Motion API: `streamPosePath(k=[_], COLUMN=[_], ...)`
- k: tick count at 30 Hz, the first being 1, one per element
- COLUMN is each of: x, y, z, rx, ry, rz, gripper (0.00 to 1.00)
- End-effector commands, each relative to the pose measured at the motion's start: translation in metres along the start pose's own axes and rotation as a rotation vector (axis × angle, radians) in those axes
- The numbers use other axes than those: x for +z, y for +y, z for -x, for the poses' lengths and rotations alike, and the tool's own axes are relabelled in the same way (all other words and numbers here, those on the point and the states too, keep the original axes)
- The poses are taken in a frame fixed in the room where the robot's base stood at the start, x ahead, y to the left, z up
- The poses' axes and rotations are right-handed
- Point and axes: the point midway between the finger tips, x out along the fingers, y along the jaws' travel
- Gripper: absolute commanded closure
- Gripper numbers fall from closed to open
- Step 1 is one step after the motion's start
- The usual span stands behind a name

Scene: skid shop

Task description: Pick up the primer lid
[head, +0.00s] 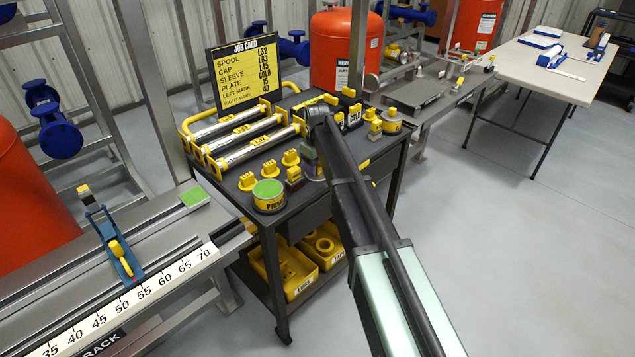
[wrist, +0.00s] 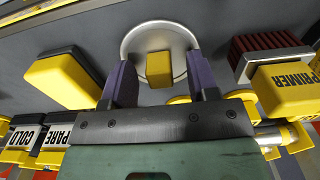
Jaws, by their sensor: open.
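The primer lid, seen as a round silver disc with a yellow block handle (wrist: 159,67), lies flat on the dark cart top in the wrist view. My gripper (wrist: 159,78) is open over it, one purple finger on each side of the handle. A gap shows on both sides, and the gripper holds nothing. The fingers and palm hide the near part of the disc. In the head view the lid's silver edge (head: 315,177) shows beside my arm, mostly hidden. The primer can (head: 268,197), yellow with a green top, stands at the cart's near left corner.
A yellow block marked PRIMER with dark red ribs (wrist: 290,85) sits close right of the lid. A black-and-yellow block (wrist: 63,78) is close left. Spools (head: 243,137), a job card board (head: 245,70) and several small yellow parts crowd the cart.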

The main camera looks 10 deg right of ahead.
Motion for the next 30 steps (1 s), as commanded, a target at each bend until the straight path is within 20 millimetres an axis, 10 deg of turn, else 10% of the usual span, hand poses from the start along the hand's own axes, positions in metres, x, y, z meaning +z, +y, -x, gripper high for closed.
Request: streamPosePath(k=[7, 17, 30], x=[0.0, 0.0, 0.0], y=[0.0, 0.0, 0.0], z=[-0.003, -0.003, 0.012], rx=[0.0, 0.0, 0.0], ry=[0.0, 0.0, 0.0], rz=[0.0, 0.0, 0.0], gripper=[0.49, 0.99, 0.99])
